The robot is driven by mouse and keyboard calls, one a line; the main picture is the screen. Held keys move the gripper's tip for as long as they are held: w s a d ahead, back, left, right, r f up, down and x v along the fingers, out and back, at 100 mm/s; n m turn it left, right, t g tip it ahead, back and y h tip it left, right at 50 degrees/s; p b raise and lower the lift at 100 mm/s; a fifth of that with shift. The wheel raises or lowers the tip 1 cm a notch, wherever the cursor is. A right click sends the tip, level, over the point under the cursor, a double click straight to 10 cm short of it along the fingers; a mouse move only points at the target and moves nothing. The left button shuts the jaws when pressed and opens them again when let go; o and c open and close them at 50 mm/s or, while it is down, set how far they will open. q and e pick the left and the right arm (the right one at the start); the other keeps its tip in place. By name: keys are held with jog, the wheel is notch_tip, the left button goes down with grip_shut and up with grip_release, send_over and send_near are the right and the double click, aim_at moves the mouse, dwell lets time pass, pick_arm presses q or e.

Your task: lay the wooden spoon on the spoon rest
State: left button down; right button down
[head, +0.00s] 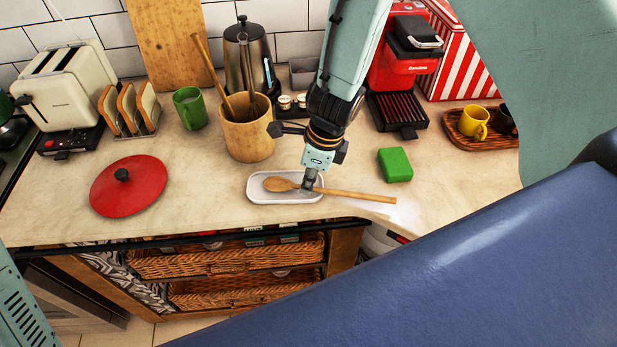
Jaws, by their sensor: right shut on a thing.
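The wooden spoon (352,194) lies level across the white spoon rest (258,198), its bowl over the left part of the rest and its handle sticking out past the right end. My right gripper (308,187) points down over the rest and is shut on the spoon near where bowl and handle meet. The fingertips partly hide the spoon there. I cannot tell whether the spoon touches the rest or hangs just above it. My left gripper is not in view.
A wooden utensil crock (247,138) stands behind the rest. A green sponge (395,165) lies to the right, a red lid (129,186) to the left. A green mug (190,108), a toast rack (131,109) and a red coffee machine (404,62) stand further back. The counter's front edge is close.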

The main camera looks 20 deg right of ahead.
jog(key=shift+w+d+f, duration=0.1)
jog(key=shift+w+d, duration=0.1)
jog(key=c, duration=1.8)
grip_release()
jog(key=o, duration=0.5)
jog(key=shift+s+a, duration=0.15)
jog(key=shift+a, duration=0.05)
jog(key=shift+d, duration=0.1)
jog(key=v, duration=1.2)
